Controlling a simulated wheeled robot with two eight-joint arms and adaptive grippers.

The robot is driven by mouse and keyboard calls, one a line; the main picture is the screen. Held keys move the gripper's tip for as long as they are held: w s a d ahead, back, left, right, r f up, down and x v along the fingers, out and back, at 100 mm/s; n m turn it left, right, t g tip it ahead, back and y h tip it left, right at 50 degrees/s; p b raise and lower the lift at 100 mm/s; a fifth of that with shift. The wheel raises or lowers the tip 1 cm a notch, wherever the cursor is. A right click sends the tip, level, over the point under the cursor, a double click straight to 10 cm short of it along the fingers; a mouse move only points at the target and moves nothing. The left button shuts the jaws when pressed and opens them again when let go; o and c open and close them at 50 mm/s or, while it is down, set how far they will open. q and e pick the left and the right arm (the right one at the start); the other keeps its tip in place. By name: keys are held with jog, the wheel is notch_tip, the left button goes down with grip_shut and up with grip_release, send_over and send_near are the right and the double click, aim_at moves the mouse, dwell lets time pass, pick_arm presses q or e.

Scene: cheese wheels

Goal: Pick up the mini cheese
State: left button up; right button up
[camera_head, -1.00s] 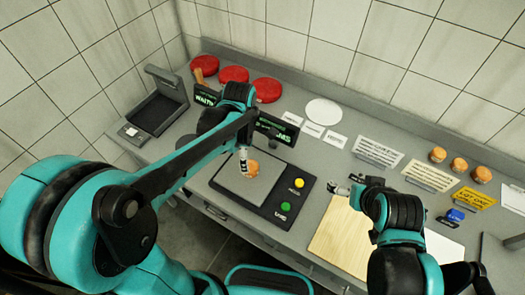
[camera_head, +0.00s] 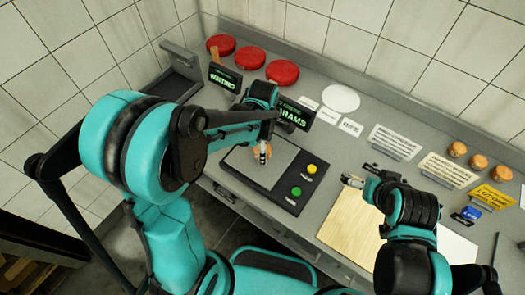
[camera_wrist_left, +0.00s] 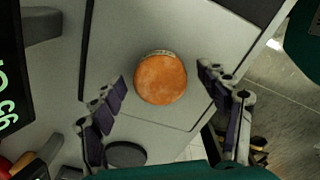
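The mini cheese (camera_wrist_left: 160,78) is a small round orange wheel with a pale rim. It rests on the grey plate of the scale (camera_head: 287,152), which has a yellow and a green button. In the left wrist view it lies between the two spread fingers of my left gripper (camera_wrist_left: 162,80), with a gap on each side. In the head view the left gripper (camera_head: 264,152) is over the cheese and partly hides it. My right gripper (camera_head: 362,175) is above the counter near a wooden board, its fingers apart and empty.
Red cheese wheels (camera_head: 283,72) and a white disc (camera_head: 341,98) lie along the back. Dark displays (camera_head: 296,114) stand just behind the scale. More small orange cheeses (camera_head: 478,161) stand at the right behind signs. The wooden board (camera_head: 350,222) is bare.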

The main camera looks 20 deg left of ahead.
pick_arm(q)
jog(key=c, duration=1.2)
jog(key=shift+c, duration=0.2)
